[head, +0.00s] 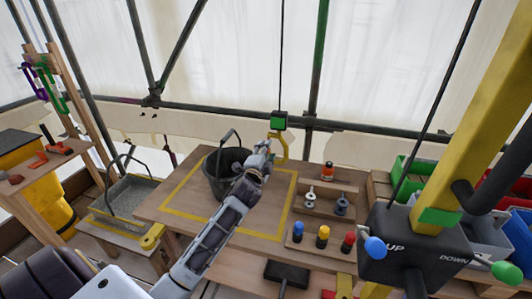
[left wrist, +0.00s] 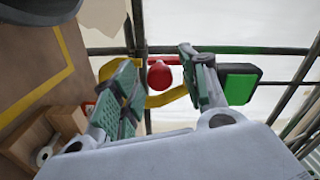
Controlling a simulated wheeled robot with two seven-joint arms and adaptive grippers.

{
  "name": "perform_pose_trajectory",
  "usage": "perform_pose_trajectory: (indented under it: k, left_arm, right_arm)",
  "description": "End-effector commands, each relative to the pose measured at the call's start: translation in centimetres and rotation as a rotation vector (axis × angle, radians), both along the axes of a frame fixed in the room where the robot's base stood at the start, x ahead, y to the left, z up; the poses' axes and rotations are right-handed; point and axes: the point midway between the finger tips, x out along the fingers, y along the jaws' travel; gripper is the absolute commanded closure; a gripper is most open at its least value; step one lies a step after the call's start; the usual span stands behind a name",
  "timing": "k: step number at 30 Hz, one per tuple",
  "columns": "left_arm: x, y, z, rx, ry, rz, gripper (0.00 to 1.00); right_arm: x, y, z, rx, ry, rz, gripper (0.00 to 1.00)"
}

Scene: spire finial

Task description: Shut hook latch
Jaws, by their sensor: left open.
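A yellow hook (head: 283,150) hangs from a green and black block (head: 279,121) on a cable above the work table. In the left wrist view the yellow hook (left wrist: 160,99) curves behind my fingers, and the block (left wrist: 239,84) is at the right. A red latch part with a round knob (left wrist: 159,75) shows between my fingertips, apart from both as far as I can see. My left gripper (head: 265,150) is beside the hook; its open fingers (left wrist: 160,70) show in the wrist view. Whether the latch meets the hook tip is hard to tell. My right gripper is out of view.
A dark bucket (head: 217,181) with a raised handle stands inside a yellow square on the table (head: 165,213), close to my left arm. A wooden fixture (head: 318,205) and coloured pegs (head: 323,236) are to the right. A crane control box (head: 413,243) fills the right foreground.

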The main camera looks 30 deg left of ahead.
Motion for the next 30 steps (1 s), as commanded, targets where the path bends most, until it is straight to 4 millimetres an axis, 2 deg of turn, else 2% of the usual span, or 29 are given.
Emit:
perform_pose_trajectory:
  k: [3,11,30]
  left_arm:
    - [0.0,0.0,0.0,0.000,-0.001,0.000,0.56]
    - [-0.7,-0.2,0.0,0.001,0.000,0.000,0.56]
    - [-5.7,-1.4,0.0,0.001,0.000,0.000,0.56]
  right_arm:
    - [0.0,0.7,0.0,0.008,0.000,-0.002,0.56]
    - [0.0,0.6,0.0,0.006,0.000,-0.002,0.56]
    - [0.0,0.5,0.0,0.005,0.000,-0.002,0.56]
